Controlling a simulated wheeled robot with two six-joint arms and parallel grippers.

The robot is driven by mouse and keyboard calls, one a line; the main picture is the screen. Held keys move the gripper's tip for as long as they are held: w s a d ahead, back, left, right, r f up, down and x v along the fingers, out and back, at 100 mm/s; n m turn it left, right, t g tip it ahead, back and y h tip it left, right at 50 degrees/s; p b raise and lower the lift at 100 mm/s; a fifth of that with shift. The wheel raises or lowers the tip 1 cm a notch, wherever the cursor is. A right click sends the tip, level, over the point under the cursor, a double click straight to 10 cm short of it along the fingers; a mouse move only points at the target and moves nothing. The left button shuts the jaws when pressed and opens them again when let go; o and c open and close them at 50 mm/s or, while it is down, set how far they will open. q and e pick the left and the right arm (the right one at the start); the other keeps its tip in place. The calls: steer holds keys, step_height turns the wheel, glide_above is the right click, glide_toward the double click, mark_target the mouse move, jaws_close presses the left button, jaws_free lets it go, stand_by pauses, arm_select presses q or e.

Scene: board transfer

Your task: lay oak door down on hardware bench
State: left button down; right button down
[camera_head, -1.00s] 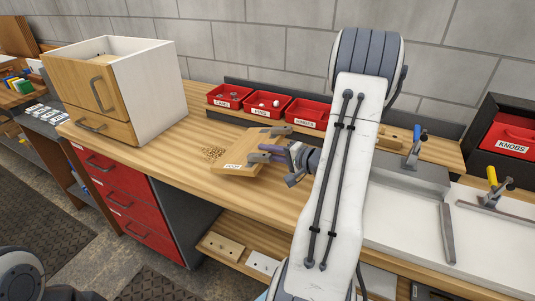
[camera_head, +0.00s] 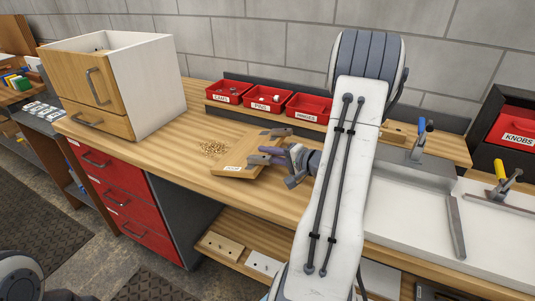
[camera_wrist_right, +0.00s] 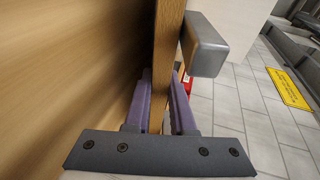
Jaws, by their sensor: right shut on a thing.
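The oak door (camera_head: 242,156) is a light wood panel with a small white label on its near edge and grey hardware on its right side. My right gripper (camera_head: 276,153) is shut on the door's right edge. In the right wrist view, the door (camera_wrist_right: 166,60) stands edge-on between the purple fingers (camera_wrist_right: 163,104), with a grey block beside it. The door is low over the wooden hardware bench (camera_head: 330,208), slightly tilted; I cannot tell whether it touches the bench. My left gripper does not show.
Sawdust (camera_head: 213,148) lies by the door's left side. A white and oak cabinet (camera_head: 158,85) stands on the bench at left. Red bins (camera_head: 268,99) line the back shelf. Clamps (camera_head: 420,140) and a white board (camera_head: 400,215) occupy the right. Bare bench shows left of the door.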

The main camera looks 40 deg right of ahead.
steer(key=shift+f, duration=0.1)
steer(key=c, duration=0.7)
jaws_free()
steer(key=shift+o, duration=0.3)
steer(key=shift+f, duration=0.1)
steer(key=shift+r+p, duration=0.3)
steer(key=shift+p, duration=0.45)
steer(key=g+p, duration=0.3)
steer(key=p, duration=0.5)
steer(key=shift+s+r+h, duration=0.1)
steer(key=shift+r+h, duration=0.05)
steer(key=shift+h, duration=0.15)
steer(key=g+p, duration=0.1)
steer(key=p, duration=0.4)
steer(key=g+p, duration=0.2)
steer(key=p, duration=0.3)
steer(key=g+p, duration=0.2)
steer(key=p, duration=0.3)
steer(key=shift+s+r+h, duration=0.3)
steer(key=shift+r+h, duration=0.05)
steer(key=shift+h, duration=0.05)
steer(key=shift+f+g+p, duration=0.15)
steer(key=shift+g+p, duration=0.15)
steer(key=shift+p, duration=0.2)
